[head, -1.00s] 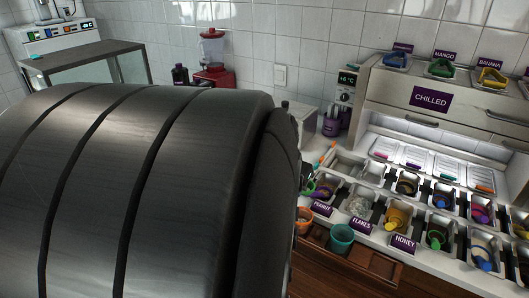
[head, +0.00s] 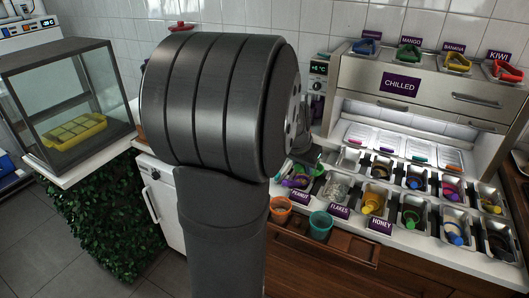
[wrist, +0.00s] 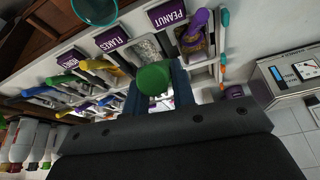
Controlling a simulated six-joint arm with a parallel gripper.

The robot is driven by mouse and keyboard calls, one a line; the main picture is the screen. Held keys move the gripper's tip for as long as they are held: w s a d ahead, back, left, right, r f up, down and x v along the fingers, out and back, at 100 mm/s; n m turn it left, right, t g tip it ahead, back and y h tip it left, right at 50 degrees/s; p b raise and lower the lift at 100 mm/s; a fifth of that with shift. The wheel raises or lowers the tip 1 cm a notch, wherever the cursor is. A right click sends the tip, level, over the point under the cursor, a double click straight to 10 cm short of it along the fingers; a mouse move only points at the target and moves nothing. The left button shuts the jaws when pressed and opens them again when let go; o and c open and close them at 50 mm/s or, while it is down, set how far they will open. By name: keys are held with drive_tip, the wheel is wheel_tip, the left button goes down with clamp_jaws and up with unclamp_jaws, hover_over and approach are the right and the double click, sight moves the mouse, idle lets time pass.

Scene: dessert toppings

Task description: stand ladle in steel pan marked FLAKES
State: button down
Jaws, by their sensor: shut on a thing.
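The steel pan marked FLAKES (head: 336,187) stands in the front row, behind its purple label (head: 340,211). It holds pale flakes, and it also shows in the wrist view (wrist: 148,48). In the wrist view my gripper (wrist: 155,88) is shut on a ladle, whose round green end (wrist: 153,79) shows between the fingers. This end overlaps the near part of the FLAKES pan in that view. The rest of the ladle is hidden, so I cannot tell its height over the pan. In the head view my gripper (head: 308,157) is mostly hidden behind my arm.
The PEANUT pan (wrist: 195,42), with a purple-handled tool, is next to the FLAKES pan. Pans with yellow and blue tools stand on the other side. An orange cup (head: 281,209) and a teal cup (head: 320,224) are in front. The chilled cabinet (head: 430,90) stands behind.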

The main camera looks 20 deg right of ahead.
drive_tip(key=w+d+f+m, duration=0.1)
drive_tip(key=d+f, duration=0.4)
drive_tip(key=d, duration=0.6)
drive_tip(key=shift+a+f, duration=0.15)
drive_tip(key=shift+f, duration=4.75)
drive_tip(key=c, duration=0.7)
unclamp_jaws()
drive_tip(key=shift+r, duration=4)
